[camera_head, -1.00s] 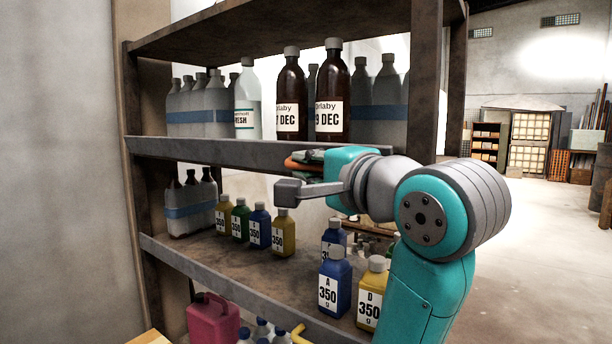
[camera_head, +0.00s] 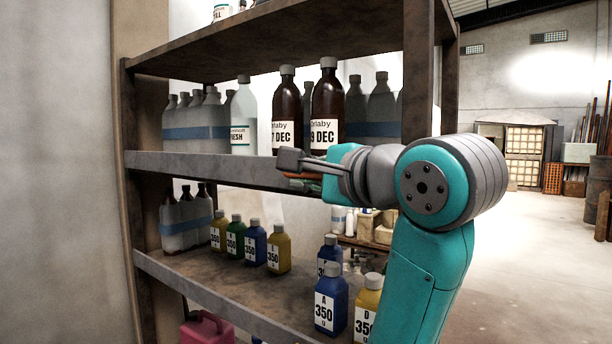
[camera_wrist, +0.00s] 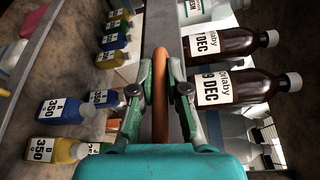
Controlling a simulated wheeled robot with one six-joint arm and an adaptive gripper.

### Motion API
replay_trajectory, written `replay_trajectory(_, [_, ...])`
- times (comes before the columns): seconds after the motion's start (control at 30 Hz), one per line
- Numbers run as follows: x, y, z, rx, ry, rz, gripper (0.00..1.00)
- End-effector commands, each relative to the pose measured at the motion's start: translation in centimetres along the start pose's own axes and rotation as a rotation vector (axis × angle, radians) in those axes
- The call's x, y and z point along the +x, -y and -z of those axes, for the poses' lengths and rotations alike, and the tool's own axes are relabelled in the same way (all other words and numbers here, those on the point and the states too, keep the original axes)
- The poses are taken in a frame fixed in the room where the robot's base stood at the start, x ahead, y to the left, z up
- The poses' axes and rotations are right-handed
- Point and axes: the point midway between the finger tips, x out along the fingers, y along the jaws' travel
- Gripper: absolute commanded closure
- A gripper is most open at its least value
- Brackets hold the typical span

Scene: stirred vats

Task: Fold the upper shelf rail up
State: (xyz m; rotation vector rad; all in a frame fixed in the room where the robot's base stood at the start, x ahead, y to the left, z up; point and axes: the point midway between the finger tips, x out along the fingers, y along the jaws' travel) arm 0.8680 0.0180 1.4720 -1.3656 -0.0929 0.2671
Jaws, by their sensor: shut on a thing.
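The upper shelf rail looks like a narrow orange-brown bar (camera_wrist: 184,106) in the wrist view, running lengthwise between my fingers beside the grey shelf edge. My gripper (camera_wrist: 166,88) is shut on it, with green and grey finger parts on both sides. In the head view, my gripper (camera_head: 292,161) is at the front edge of the middle shelf (camera_head: 210,167), below the brown bottles. Only a small orange strip shows there beside the fingers; my gripper and wrist hide the rest, so the rail's tilt is unclear.
Two brown bottles (camera_head: 326,108) and a white bottle (camera_head: 243,118) stand on the middle shelf just behind my gripper. Small yellow, green and blue bottles (camera_head: 255,243) stand on the lower shelf. A shelf post (camera_head: 418,70) rises close behind my arm. Open floor lies to the right.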

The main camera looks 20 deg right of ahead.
Motion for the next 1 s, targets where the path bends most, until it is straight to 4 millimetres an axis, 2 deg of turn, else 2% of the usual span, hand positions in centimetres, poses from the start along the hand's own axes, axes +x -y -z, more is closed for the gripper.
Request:
replay_trajectory(0.07, [0.03,0.07,0.04,0.001,-0.001,0.002,1.0])
replay_trajectory(0.1, [0.03,0.07,0.05,0.0,-0.001,0.002,0.81])
replay_trajectory(0.2, [0.02,0.07,0.04,0.0,-0.001,0.002,0.61])
replay_trajectory(0.77, [0.0,-0.04,-0.02,-0.01,0.0,0.005,0.61])
replay_trajectory(1.0, [-0.1,-0.83,-0.37,-0.141,0.0,0.059,0.61])
